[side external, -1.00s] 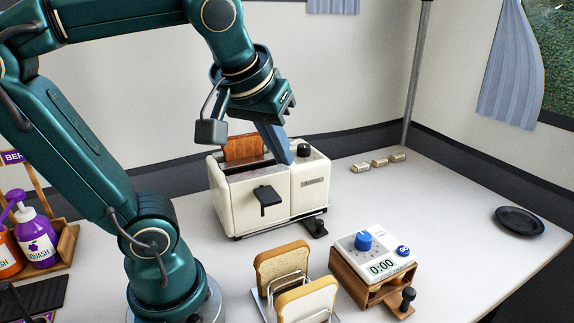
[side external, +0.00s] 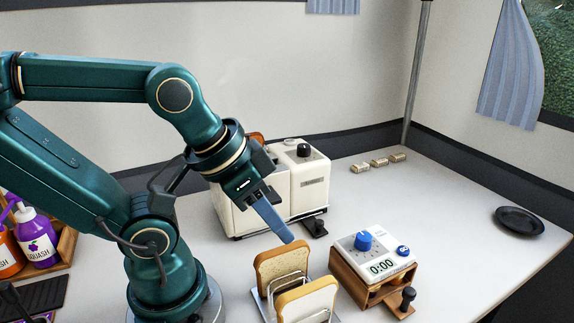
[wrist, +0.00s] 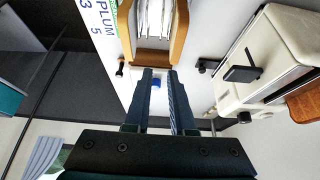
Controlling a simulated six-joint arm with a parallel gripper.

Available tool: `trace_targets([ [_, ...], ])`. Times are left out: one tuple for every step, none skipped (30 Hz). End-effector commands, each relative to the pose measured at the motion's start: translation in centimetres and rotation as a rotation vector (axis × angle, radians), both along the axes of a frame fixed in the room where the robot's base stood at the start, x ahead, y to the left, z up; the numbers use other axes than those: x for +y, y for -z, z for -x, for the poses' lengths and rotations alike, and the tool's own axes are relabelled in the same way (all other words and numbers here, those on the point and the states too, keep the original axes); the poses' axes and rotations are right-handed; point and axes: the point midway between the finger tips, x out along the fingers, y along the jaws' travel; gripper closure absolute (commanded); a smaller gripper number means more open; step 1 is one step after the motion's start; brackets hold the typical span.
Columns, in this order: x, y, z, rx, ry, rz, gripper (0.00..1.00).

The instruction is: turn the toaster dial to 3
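The cream toaster (side external: 309,190) stands near the back of the counter, partly hidden by my arm. A black round knob (side external: 304,150), seemingly its dial, sits on its top right; its setting is too small to read. My gripper (side external: 288,239) points down and right in front of the toaster, near the top of the rear bread slice, clear of the knob. In the wrist view, the fingers (wrist: 160,72) are apart with nothing held between them. The toaster (wrist: 235,97) lies to their right there, with its black lever (wrist: 243,73).
Bread slices stand in a wire rack (side external: 288,281) in front of the toaster. A timer (side external: 379,255) with a blue knob sits on a wooden stand. A black plate (side external: 519,220) is at right. Bottles (side external: 37,238) stand at left. The counter's right middle is clear.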

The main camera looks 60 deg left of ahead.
Motion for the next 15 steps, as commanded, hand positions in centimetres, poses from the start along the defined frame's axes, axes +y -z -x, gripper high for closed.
trace_targets([
  [0.0, -0.1, 0.0, 0.002, 0.014, -0.005, 0.54],
  [-0.1, -0.6, -0.2, -0.01, 0.023, -0.008, 0.43],
  [-0.1, -1.4, -0.6, -0.025, 0.036, -0.012, 0.31],
  [-0.1, -2.0, -1.1, -0.034, 0.043, -0.015, 0.31],
  [0.0, -2.6, -1.7, -0.04, 0.045, -0.018, 0.31],
  [0.3, -3.6, -2.6, -0.045, 0.038, -0.021, 0.31],
  [0.6, -4.3, -3.4, -0.047, 0.031, -0.024, 0.31],
  [1.1, -5.0, -4.3, -0.048, 0.02, -0.027, 0.31],
  [1.9, -5.9, -5.6, -0.045, -0.001, -0.031, 0.31],
  [2.6, -6.4, -6.6, -0.043, -0.017, -0.034, 0.31],
  [3.3, -6.9, -7.6, -0.04, -0.036, -0.035, 0.31],
  [4.4, -7.5, -8.7, -0.035, -0.06, -0.037, 0.31],
  [5.3, -7.8, -9.6, -0.031, -0.081, -0.037, 0.31],
  [6.3, -8.1, -10.4, -0.027, -0.101, -0.039, 0.31],
  [7.7, -8.3, -11.5, -0.019, -0.129, -0.038, 0.31],
])
